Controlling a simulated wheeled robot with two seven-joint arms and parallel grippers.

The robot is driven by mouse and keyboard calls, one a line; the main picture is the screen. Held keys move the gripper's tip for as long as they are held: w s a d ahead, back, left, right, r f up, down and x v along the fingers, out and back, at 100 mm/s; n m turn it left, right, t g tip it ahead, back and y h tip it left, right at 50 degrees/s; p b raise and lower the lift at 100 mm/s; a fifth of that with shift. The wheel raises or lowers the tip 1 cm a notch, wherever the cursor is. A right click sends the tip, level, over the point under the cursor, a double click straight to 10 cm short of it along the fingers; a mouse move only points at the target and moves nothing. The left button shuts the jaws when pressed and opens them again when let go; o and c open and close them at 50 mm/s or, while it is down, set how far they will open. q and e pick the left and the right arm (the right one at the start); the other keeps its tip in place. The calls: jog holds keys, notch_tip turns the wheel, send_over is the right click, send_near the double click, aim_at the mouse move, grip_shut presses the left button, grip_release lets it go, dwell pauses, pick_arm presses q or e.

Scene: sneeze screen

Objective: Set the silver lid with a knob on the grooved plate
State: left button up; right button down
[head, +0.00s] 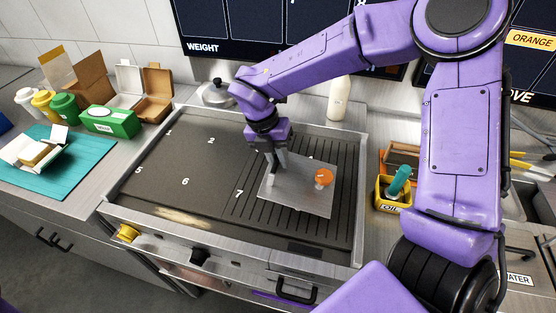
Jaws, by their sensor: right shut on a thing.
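The silver lid with a knob (216,93) stands behind the griddle's back edge at the upper middle, partly hidden by my right arm. The grooved plate (343,205) is the ribbed right part of the griddle. My right gripper (272,178) is over its left part, pointing down, well in front of the lid. It appears shut on the left edge of a thin grey square sheet (299,192). The sheet covers the middle of the ribs; I cannot tell whether it touches them. A small orange thing (323,177) shows at its right side. My left gripper is not in view.
The smooth griddle (160,180), with printed numbers, is clear at left. Boxes, bottles and a teal mat (60,180) lie further left. A white bottle (338,98) stands behind the griddle. A yellow oil container (392,190) stands to its right.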

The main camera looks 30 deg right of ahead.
jog(key=w+f, duration=0.3)
jog(key=f, duration=0.2)
jog(key=shift+w+d+p, duration=0.15)
jog(key=shift+w+p, duration=0.2)
jog(key=shift+w, duration=0.05)
jog(key=shift+s+f, duration=0.15)
jog(key=shift+s, duration=0.15)
jog(key=shift+s+r, duration=0.25)
jog(key=shift+s, duration=0.45)
jog(key=shift+f, duration=0.1)
jog(key=c, duration=1.2)
grip_release()
jog(key=shift+w+f, duration=0.1)
jog(key=shift+w, duration=0.15)
jog(key=shift+c, duration=0.2)
jog(key=shift+o, duration=0.8)
jog(key=shift+w+f, duration=0.1)
jog(key=shift+w, duration=0.2)
jog(key=shift+s, duration=0.35)
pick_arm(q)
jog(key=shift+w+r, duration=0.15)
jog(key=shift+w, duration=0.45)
pick_arm(e)
jog(key=shift+w, duration=0.15)
